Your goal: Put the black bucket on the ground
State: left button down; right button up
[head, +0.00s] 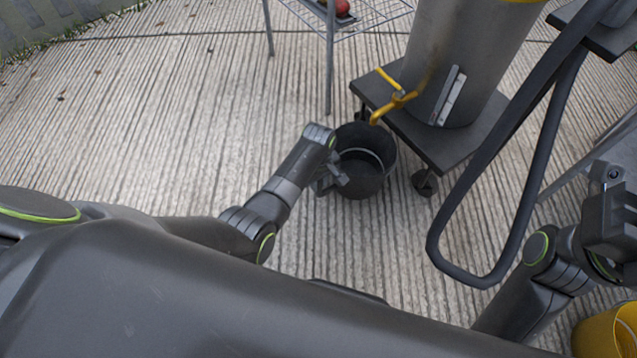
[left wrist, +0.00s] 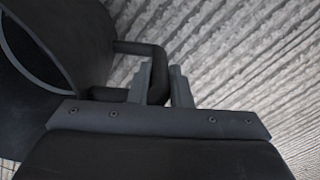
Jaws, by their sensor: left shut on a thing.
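The black bucket (head: 366,172) is upright in the middle of the head view, below the yellow tap of a metal drum. My left gripper (head: 338,178) is at its left side. In the left wrist view the bucket (left wrist: 80,35) fills the upper left, and my left gripper's fingers (left wrist: 162,85) are shut around its dark side handle (left wrist: 150,50). I cannot tell whether the bucket's base touches the ground (head: 180,130). My right gripper (head: 610,220) is at the right edge of the head view, away from the bucket; its jaw opening is unclear.
The metal drum (head: 460,60) stands on a dark wheeled platform (head: 440,145) just right of the bucket. A wire rack (head: 328,60) is behind. A yellow container (head: 608,332) is bottom right. Ridged ground at left is clear.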

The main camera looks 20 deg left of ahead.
dwell(0.4)
pick_arm(q)
jog(key=c, duration=1.8)
grip_release()
jog(key=shift+f, duration=0.15)
jog(key=o, duration=0.5)
